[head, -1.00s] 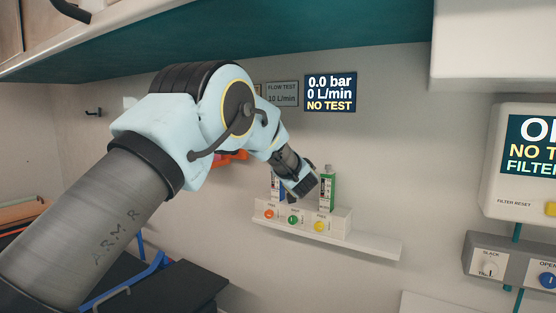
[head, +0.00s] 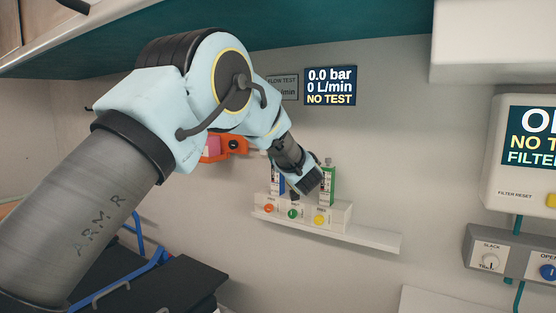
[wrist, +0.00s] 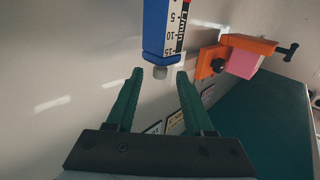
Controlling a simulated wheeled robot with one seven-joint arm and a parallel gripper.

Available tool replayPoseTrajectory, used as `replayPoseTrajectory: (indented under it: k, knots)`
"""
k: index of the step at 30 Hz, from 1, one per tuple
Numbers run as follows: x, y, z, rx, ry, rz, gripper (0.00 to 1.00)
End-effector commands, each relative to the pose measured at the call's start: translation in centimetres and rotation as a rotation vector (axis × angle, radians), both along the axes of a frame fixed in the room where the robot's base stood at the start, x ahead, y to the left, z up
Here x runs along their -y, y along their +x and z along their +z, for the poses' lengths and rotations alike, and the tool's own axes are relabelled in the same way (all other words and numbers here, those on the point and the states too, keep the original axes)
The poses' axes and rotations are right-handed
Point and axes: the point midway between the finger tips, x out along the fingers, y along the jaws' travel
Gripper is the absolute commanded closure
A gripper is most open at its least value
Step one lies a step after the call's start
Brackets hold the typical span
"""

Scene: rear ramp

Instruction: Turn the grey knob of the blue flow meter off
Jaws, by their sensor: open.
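The blue flow meter (wrist: 157,25) shows in the wrist view at the top, with a white L/min scale on its side. Its grey knob (wrist: 160,72) sits at its end, between the tips of my gripper (wrist: 159,75). My gripper is open, with one green finger on each side of the knob; I see no contact. In the head view my gripper (head: 308,182) is in front of the meters, and the blue meter (head: 276,182) is partly hidden behind it. The knob is hidden there.
A green meter (head: 329,187) stands close to the right of my gripper. Both meters stand above a white block (head: 336,218) with coloured buttons, on a wall shelf (head: 380,240). An orange clamp (wrist: 232,50) with a pink part is near the blue meter. A display (head: 330,86) reads NO TEST.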

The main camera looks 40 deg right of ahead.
Motion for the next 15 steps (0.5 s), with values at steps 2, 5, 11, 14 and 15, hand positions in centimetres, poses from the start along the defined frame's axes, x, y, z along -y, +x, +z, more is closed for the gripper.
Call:
replayPoseTrajectory:
  k: [2,5,11,14,15]
  knots:
    - [-0.9,-1.6,-0.5,-0.001,0.0,-0.002,0.47]
    - [-2.0,-3.3,-0.4,-0.001,-0.001,-0.002,0.47]
    - [-3.5,-5.7,-0.2,-0.001,-0.001,-0.001,0.47]
    - [-3.9,-6.3,-0.2,0.001,0.001,0.0,0.47]
    - [-4.0,-6.5,-0.1,0.0,0.0,0.0,0.47]
